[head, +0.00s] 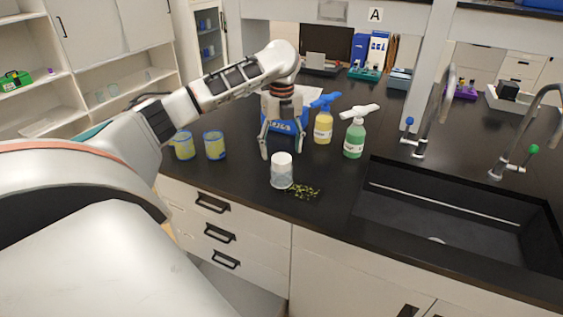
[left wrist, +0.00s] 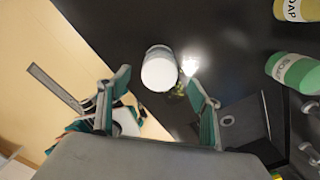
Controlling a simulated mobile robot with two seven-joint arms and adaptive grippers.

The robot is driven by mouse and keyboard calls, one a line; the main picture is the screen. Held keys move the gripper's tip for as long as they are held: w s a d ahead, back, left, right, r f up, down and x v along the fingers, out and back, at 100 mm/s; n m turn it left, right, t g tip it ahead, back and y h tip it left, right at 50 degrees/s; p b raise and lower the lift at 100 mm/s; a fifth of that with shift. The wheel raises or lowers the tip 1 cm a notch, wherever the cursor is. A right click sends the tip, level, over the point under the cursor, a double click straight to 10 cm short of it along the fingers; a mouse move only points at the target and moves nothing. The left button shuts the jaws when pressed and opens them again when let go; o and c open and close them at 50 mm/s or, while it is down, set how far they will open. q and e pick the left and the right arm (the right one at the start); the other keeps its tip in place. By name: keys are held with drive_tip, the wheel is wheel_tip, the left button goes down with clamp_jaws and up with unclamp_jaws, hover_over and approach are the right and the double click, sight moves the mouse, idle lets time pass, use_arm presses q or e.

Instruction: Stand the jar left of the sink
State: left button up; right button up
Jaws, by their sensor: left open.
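The jar (head: 282,172), clear-sided with a white lid, stands upright on the black counter, left of the sink (head: 450,215) and near the front edge. My left gripper (head: 281,149) points down just above and behind the jar, its fingers apart. In the left wrist view the jar (left wrist: 159,70) shows lid-on between and beyond the spread fingertips (left wrist: 157,82), with nothing gripped. My right gripper is not in view.
Yellow-green bits (head: 304,191) lie beside the jar. A yellow spray bottle (head: 323,125) and a green one (head: 355,135) stand behind right. Two blue-yellow beakers (head: 214,145) stand left. A blue box (head: 288,122) is behind the gripper. Taps (head: 421,140) rise behind the sink.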

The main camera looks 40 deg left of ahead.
use_arm(q)
drive_tip(key=shift+r, duration=1.55)
drive_tip(key=shift+s, duration=0.1)
